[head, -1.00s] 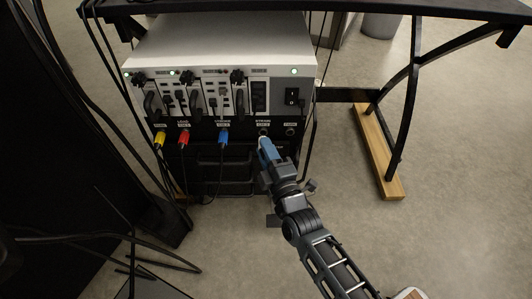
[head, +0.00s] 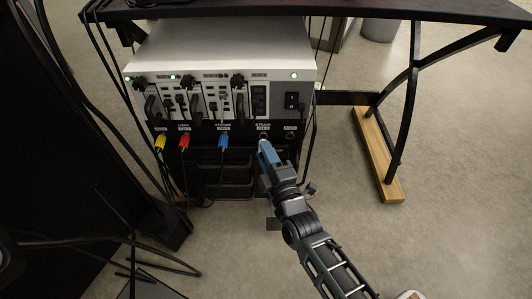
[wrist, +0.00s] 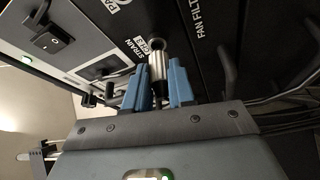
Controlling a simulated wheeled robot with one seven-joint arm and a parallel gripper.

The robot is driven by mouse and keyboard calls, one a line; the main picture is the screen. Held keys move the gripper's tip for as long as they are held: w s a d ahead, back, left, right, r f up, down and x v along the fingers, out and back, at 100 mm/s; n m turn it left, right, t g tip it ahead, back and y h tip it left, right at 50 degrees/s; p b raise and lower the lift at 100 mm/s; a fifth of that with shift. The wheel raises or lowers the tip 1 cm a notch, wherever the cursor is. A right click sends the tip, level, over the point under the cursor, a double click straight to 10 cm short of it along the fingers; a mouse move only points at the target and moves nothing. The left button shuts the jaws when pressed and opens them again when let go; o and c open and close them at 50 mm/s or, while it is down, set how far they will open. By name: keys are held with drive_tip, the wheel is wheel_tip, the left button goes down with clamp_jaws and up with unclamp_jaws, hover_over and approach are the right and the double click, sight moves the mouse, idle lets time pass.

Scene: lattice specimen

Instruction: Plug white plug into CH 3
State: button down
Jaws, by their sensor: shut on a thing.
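My gripper (wrist: 158,90) has blue fingers shut on the sides of the white plug (wrist: 158,66), a pale ribbed cylinder. In the wrist view the plug points at the black panel, beside the label STRAIN CH 3 (wrist: 141,48). The plug's tip covers the socket opening. I cannot tell whether the tip is inside it or just in front.
Yellow (head: 160,143), red (head: 184,141) and blue (head: 223,141) plugs with hanging cables sit in the panel to the left. Another socket (head: 290,134) is at right, without a plug. A power switch (wrist: 47,41) is above.

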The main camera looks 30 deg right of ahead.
drive_tip(key=shift+w+d, duration=0.4)
drive_tip(key=shift+w, duration=0.35)
idle(1.4)
drive_tip(key=shift+c, duration=2)
unclamp_jaws()
drive_tip(key=shift+s, duration=0.1)
drive_tip(key=shift+s+a+f+p, duration=0.15)
drive_tip(key=shift+s+p, duration=0.05)
drive_tip(key=shift+s, duration=1)
drive_tip(key=shift+s+a+f+p, duration=0.1)
drive_tip(key=shift+s+a+p, duration=0.05)
drive_tip(key=shift+s, duration=1.05)
drive_tip(key=s+p, duration=0.1)
drive_tip(key=s, duration=0.6)
drive_tip(key=shift+s+a+f+p, duration=0.35)
drive_tip(key=shift+a+f+p, duration=0.05)
drive_tip(key=shift+a, duration=0.05)
